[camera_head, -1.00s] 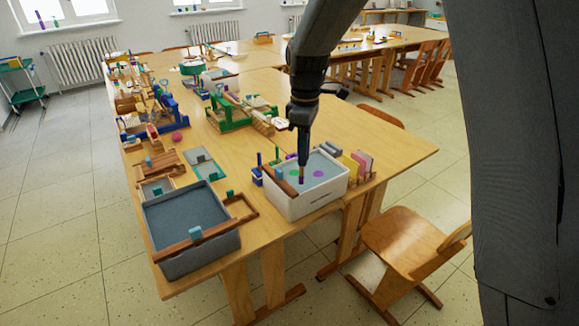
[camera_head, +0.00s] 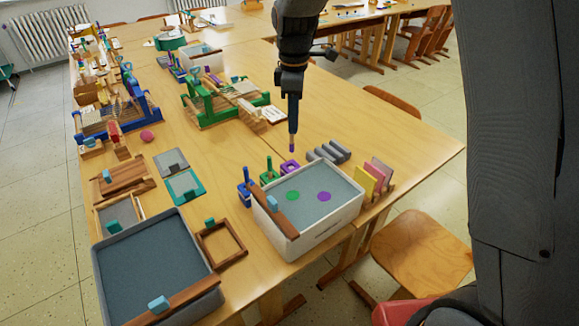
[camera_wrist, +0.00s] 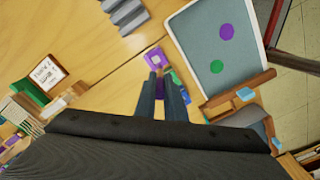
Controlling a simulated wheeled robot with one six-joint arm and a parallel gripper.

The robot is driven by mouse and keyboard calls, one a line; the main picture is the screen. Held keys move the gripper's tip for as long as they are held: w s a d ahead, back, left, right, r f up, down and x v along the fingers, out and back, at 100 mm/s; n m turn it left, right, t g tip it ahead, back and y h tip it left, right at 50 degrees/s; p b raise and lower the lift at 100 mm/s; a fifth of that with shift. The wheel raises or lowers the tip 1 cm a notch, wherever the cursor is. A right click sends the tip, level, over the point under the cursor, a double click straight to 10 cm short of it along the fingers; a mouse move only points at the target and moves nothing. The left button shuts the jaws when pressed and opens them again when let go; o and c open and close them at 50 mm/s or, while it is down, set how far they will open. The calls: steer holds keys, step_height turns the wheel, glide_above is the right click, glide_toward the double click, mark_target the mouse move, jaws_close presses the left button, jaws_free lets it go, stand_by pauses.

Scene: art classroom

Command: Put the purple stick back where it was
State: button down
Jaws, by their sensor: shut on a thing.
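My gripper (camera_head: 292,136) is shut on the purple stick, whose purple lower end (camera_head: 292,148) shows below the fingers in the head view. The gripper points straight down. It hangs above the small purple holder (camera_head: 289,167), a square block on the table behind the white tub. There is a small gap between the stick's end and the holder. In the wrist view the purple holder (camera_wrist: 155,58) lies just beyond the fingertips (camera_wrist: 164,84). Most of the stick is hidden by the fingers.
Green (camera_head: 269,174) and blue (camera_head: 246,187) holders with upright sticks stand left of the purple one. The white tub (camera_head: 318,242) of blue-grey liquid, with green and purple spots, is in front. Grey ridged blocks (camera_head: 329,152) lie to the right. Coloured cards (camera_head: 374,177) stand beside the tub.

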mark_target(292, 139)
steer(key=f, duration=0.4)
steer(key=w+f+p, duration=0.1)
steer(key=f, duration=0.2)
steer(key=shift+a+f, duration=0.1)
steer(key=shift+a, duration=0.05)
steer(key=shift+f+p, duration=0.55)
steer(key=shift+f, duration=1.7)
steer(key=shift+f, duration=0.1)
steer(key=c, duration=1.8)
jaws_free()
steer(key=shift+c, duration=0.2)
step_height(292, 139, up, 12)
steer(key=b, duration=0.3)
steer(key=s+d+f+m, duration=0.1)
steer(key=s+d+m, duration=0.7)
steer(key=s, duration=0.3)
steer(key=s+d+f+m, duration=0.2)
steer(key=s+d+m, duration=0.6)
steer(key=s, duration=0.3)
steer(key=shift+s+d+f+m+t, duration=0.3)
steer(key=shift+s+d, duration=0.05)
steer(key=shift+s, duration=0.05)
